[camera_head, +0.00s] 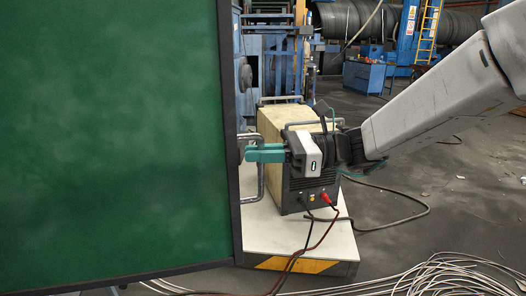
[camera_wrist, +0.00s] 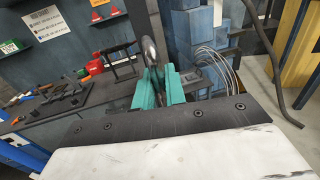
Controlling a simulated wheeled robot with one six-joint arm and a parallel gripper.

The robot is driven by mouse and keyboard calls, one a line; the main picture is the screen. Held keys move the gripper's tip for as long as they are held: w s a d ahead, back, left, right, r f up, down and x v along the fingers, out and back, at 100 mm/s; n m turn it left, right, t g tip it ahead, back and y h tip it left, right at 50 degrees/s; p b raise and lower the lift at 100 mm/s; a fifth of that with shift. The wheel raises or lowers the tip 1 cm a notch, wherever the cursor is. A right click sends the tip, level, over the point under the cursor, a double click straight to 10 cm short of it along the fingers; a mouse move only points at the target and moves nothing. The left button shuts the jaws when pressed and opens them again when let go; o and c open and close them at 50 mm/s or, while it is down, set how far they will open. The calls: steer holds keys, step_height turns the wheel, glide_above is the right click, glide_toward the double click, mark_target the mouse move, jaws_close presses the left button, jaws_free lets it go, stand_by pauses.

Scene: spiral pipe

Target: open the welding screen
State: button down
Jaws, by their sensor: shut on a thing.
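The welding screen (camera_head: 115,140) is a large green panel in a dark frame, filling the left of the head view. A grey metal bar handle (camera_head: 262,184) stands on its right frame edge. My gripper (camera_head: 253,152) reaches in from the right with its teal fingers shut on the handle. In the wrist view the teal fingers (camera_wrist: 159,86) close around the handle's curved metal bar (camera_wrist: 149,50); its lower part is hidden behind the fingers and my gripper body. The screen hides whatever is behind it on the left.
A beige and dark welding machine (camera_head: 313,192) stands on a pale platform (camera_head: 262,228) close behind my gripper. Red and dark cables run from it, and pale cables (camera_head: 440,275) coil on the floor. The wrist view shows a workbench (camera_wrist: 98,96) with tools.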

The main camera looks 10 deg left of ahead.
steer(key=shift+w+d, duration=0.1)
steer(key=shift+d, duration=0.1)
steer(key=c, duration=1.5)
jaws_free()
steer(key=shift+c, duration=0.2)
steer(key=w+d, duration=0.1)
steer(key=d, duration=0.6)
steer(key=shift+w+d, duration=0.25)
steer(key=shift+d, duration=0.1)
